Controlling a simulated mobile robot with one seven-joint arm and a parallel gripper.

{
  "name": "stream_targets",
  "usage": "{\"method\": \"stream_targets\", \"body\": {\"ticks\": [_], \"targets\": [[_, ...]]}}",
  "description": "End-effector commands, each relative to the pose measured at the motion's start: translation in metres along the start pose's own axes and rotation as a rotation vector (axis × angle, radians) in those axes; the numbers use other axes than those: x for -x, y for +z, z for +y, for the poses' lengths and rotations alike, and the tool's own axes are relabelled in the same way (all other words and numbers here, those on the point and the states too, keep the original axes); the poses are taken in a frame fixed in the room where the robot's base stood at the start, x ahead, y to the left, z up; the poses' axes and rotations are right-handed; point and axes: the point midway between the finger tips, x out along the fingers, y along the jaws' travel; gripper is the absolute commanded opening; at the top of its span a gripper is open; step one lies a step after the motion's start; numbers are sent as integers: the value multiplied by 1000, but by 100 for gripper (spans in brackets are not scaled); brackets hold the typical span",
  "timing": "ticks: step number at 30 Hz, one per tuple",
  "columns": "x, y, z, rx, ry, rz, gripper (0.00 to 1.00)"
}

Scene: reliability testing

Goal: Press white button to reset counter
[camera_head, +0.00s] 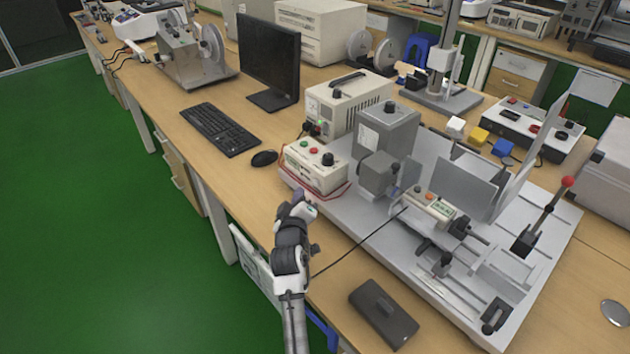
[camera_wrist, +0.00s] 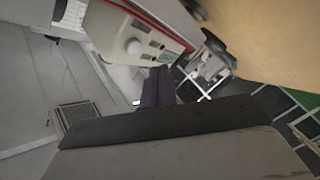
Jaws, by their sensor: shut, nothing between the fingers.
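The small counter unit (camera_head: 428,208) sits on the grey test rig in the head view, with an orange spot and a greenish display on top. A white button on it is too small to make out there. In the wrist view a pale panel (camera_wrist: 112,28) carries a round white button (camera_wrist: 133,46) and small greenish windows. I cannot tell for sure which box this panel belongs to. My gripper (camera_wrist: 158,76) is shut and empty, its dark fingertips just below the panel in the wrist view. Contact cannot be judged. In the head view my arm reaches up along the table's front edge, left of the rig.
A keyboard (camera_head: 219,129), mouse (camera_head: 264,158) and monitor (camera_head: 269,62) are farther back. A dark case (camera_head: 383,313) lies in front. A black cable runs from the rig towards my arm.

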Motion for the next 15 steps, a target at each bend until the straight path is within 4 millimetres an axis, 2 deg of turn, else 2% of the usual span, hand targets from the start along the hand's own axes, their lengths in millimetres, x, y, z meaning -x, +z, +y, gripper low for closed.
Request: {"method": "stream_targets", "body": {"ticks": [6,15], "targets": [[-14,9,10,0,0,-1,0],[-17,12,12,0,-1,0,0]]}}
